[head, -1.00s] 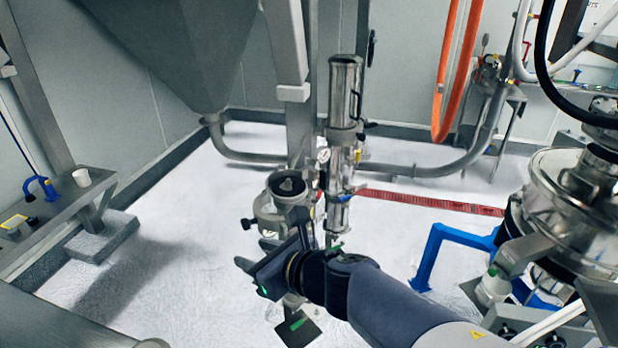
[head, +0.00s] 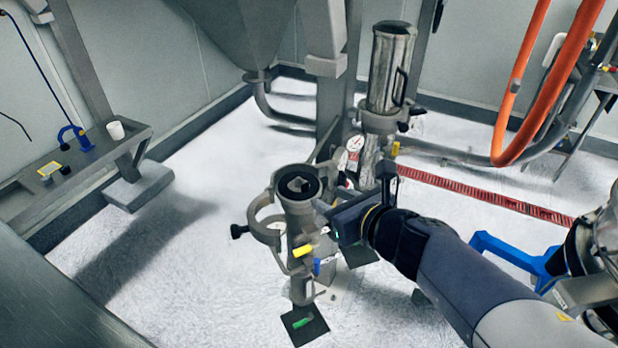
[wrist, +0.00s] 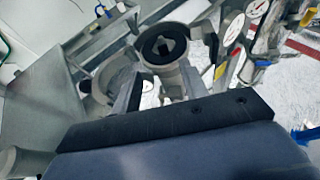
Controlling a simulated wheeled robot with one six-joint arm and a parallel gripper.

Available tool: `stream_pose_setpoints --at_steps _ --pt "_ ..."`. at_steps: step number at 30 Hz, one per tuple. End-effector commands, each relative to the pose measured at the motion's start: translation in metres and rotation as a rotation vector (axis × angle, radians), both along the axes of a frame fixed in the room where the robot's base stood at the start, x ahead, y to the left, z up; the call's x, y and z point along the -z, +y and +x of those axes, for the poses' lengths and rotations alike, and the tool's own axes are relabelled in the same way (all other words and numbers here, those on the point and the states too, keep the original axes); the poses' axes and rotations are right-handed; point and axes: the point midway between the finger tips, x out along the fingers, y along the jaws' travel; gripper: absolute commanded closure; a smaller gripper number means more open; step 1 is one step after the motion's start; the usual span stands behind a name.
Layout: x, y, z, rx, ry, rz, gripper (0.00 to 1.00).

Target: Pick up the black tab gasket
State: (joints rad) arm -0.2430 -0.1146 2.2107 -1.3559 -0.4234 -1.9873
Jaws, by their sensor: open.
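A black ring, which looks like the black tab gasket (head: 314,189), lies on the open top of an upright grey metal pipe fitting (head: 300,222). A light grey block-like shape shows in its centre. My gripper (head: 322,212) is just right of the fitting's top in the head view, and its fingertips are hard to make out there. In the wrist view the black ring (wrist: 146,50) is ahead, beyond my open gripper (wrist: 163,82). The fingers stand apart with nothing held between them. I cannot tell whether a finger touches the fitting.
A tall steel cylinder (head: 390,70) stands behind the fitting. A ring-shaped clamp (head: 258,222) juts left from it. A bench (head: 100,160) at the left holds a white cup (head: 116,130). A blue frame (head: 510,250) is at the right. The left floor is clear.

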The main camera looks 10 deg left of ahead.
Motion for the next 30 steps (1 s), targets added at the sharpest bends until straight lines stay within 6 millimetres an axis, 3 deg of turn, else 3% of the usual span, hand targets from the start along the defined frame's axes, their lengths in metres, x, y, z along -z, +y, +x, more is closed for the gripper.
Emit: stream_pose_setpoints --at_steps 9,17,30 --pt "0.018 0.023 0.028 -0.002 0.003 -0.001 0.58" --pt "0.021 0.031 0.038 0.000 0.002 -0.001 0.58" --pt "0.041 0.054 0.072 -0.001 0.002 -0.002 0.58"
